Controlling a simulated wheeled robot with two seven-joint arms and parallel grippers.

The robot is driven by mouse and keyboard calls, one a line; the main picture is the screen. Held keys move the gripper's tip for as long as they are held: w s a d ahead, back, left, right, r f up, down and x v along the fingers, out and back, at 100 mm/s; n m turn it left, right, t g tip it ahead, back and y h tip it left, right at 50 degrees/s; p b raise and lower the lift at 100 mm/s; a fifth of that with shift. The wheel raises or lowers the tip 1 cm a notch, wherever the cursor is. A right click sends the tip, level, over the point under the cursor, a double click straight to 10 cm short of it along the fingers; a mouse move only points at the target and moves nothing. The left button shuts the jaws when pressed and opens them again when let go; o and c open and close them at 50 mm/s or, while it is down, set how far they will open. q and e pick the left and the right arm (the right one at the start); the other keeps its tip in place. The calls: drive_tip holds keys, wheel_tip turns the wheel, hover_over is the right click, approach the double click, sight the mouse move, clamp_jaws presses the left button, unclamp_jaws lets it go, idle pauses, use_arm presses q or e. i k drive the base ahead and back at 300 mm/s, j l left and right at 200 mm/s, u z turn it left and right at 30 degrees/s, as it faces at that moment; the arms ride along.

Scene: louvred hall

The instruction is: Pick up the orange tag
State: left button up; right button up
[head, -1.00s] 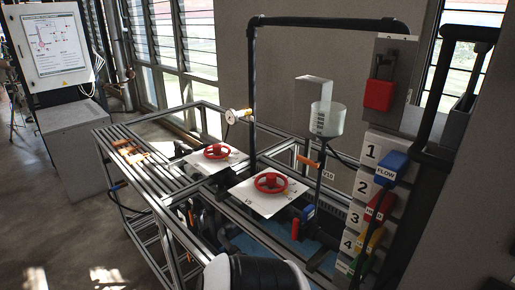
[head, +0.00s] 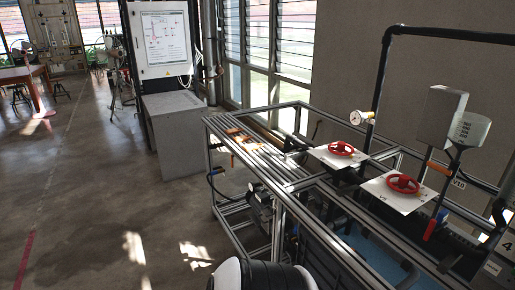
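Small orange pieces (head: 238,137) lie on the slatted left end of the metal frame bench. They are too small to tell whether one of them is the orange tag. An orange handle (head: 439,167) is on the pipework at the right, near the grey container. Neither of my grippers is in view. A black and white rounded part at the bottom edge seems to be mine.
The metal frame bench (head: 290,187) carries two white plates with red handwheels (head: 341,148) (head: 403,184) and a gauge (head: 361,117). A grey cabinet (head: 177,133) stands behind its left end. The floor (head: 110,190) at the left is open.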

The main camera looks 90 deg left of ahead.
sight(249, 147)
drive_tip(key=u, duration=2.85)
drive_tip(key=i+j+z, duration=0.1)
drive_tip(key=z, duration=0.55)
drive_tip(key=i+j+z, duration=0.35)
drive_tip(key=i+j, duration=0.15)
drive_tip(key=j, duration=0.2)
drive_tip(key=i+j+z, duration=0.2)
drive_tip(key=j, duration=0.2)
drive_tip(key=i+j+z, duration=0.15)
drive_tip(key=j, duration=0.25)
drive_tip(key=i+j, duration=0.15)
drive_tip(key=j, duration=0.25)
drive_tip(key=i+j, duration=0.2)
drive_tip(key=j, duration=0.15)
drive_tip(key=i+j, duration=0.15)
drive_tip(key=j, duration=0.25)
drive_tip(key=i+j+z, duration=0.1)
drive_tip(key=j, duration=0.3)
drive_tip(key=i+j, duration=0.25)
drive_tip(key=j, duration=0.15)
drive_tip(key=i+j, duration=0.15)
drive_tip(key=j, duration=0.25)
drive_tip(key=i+j, duration=0.15)
drive_tip(key=j, duration=0.25)
drive_tip(key=i+j, duration=0.15)
drive_tip(key=j, duration=0.25)
drive_tip(key=z, duration=0.05)
